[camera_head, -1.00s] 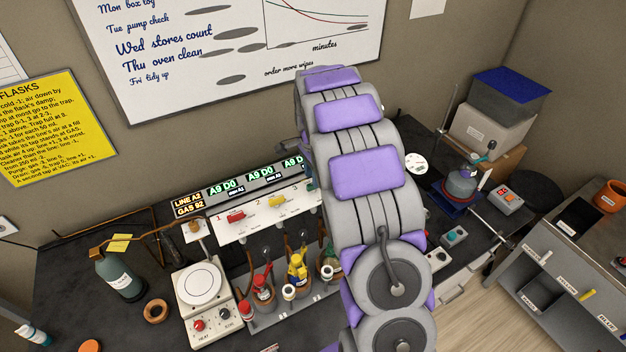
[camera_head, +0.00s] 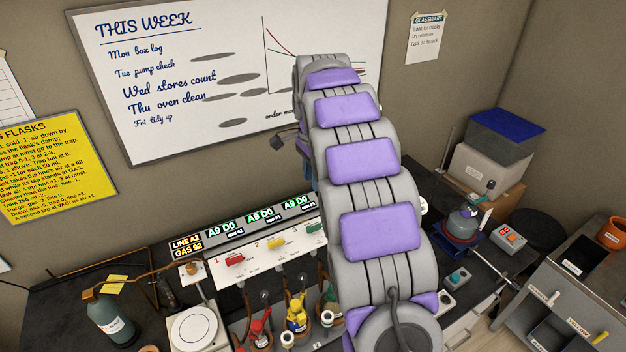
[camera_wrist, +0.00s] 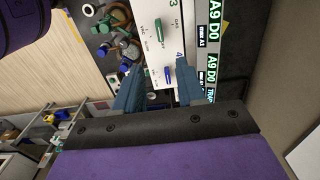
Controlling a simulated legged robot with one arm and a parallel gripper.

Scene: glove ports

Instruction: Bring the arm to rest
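My arm (camera_head: 370,160), grey with purple pads, rises through the middle of the head view, its far end in front of the whiteboard. The white tap panel (camera_wrist: 150,40) lies beyond the fingertips, with a green tap handle (camera_wrist: 158,33) and a blue tap handle (camera_wrist: 167,75) by the numeral 4. The gap between fingers and panel is hard to judge.
Behind the arm are the whiteboard (camera_head: 170,90) and the lit displays (camera_head: 225,225). Stoppered flasks (camera_head: 297,315), a hotplate (camera_head: 193,330) and a gas bottle (camera_head: 112,318) stand on the bench. At the right are a flask on a stand (camera_head: 462,222) and stacked boxes (camera_head: 495,150).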

